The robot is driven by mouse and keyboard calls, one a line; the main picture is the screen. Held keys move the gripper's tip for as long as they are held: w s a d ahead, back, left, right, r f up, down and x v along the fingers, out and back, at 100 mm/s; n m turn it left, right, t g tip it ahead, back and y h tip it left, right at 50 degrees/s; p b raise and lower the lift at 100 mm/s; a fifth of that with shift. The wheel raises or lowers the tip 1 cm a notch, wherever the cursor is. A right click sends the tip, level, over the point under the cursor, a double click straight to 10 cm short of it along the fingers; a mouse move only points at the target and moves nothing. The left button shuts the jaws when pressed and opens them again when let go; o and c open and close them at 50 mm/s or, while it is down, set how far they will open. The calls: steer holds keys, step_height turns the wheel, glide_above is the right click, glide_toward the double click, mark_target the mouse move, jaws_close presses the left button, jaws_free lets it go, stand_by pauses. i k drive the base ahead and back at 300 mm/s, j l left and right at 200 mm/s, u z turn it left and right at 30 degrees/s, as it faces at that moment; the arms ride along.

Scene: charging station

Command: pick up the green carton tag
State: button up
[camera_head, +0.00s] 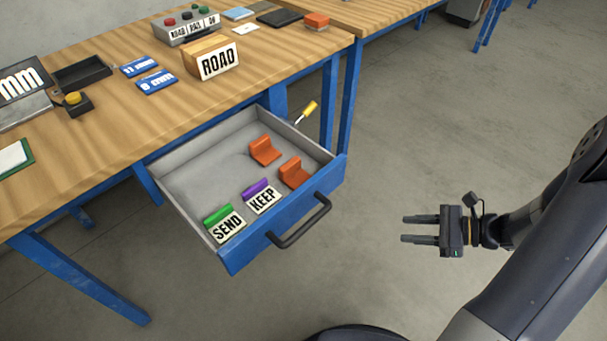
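The green carton tag (218,214) lies inside the open drawer (196,177), near its front left corner. A white label reading SEND (228,228) is in front of it, close to the drawer's front panel. My gripper (404,229) is to the right of the drawer, well apart from it, over the grey floor. Its two fingers point left with a gap between them. It is open and empty.
A purple tag (255,188) with a KEEP label and two orange pieces (264,150) (294,172) share the drawer. The drawer's dark handle (300,222) juts out in front. The wooden table (110,124) stands above and behind. The floor around my gripper is clear.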

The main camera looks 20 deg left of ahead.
mark_target(225, 224)
steer(key=i+l, duration=0.1)
steer(key=i, duration=0.25)
steer(key=i+l, duration=0.1)
steer(key=i, duration=0.25)
steer(key=i+u, duration=0.2)
steer(key=u, duration=0.2)
steer(key=i+l+u, duration=0.15)
steer(key=u, duration=0.2)
steer(key=i+l+u, duration=0.15)
steer(key=u, duration=0.25)
steer(key=i+l+u, duration=0.1)
steer(key=l+u, duration=0.25)
steer(key=j+u, duration=0.4)
steer(key=u, duration=0.2)
steer(key=j, duration=0.85)
steer(key=i, duration=0.1)
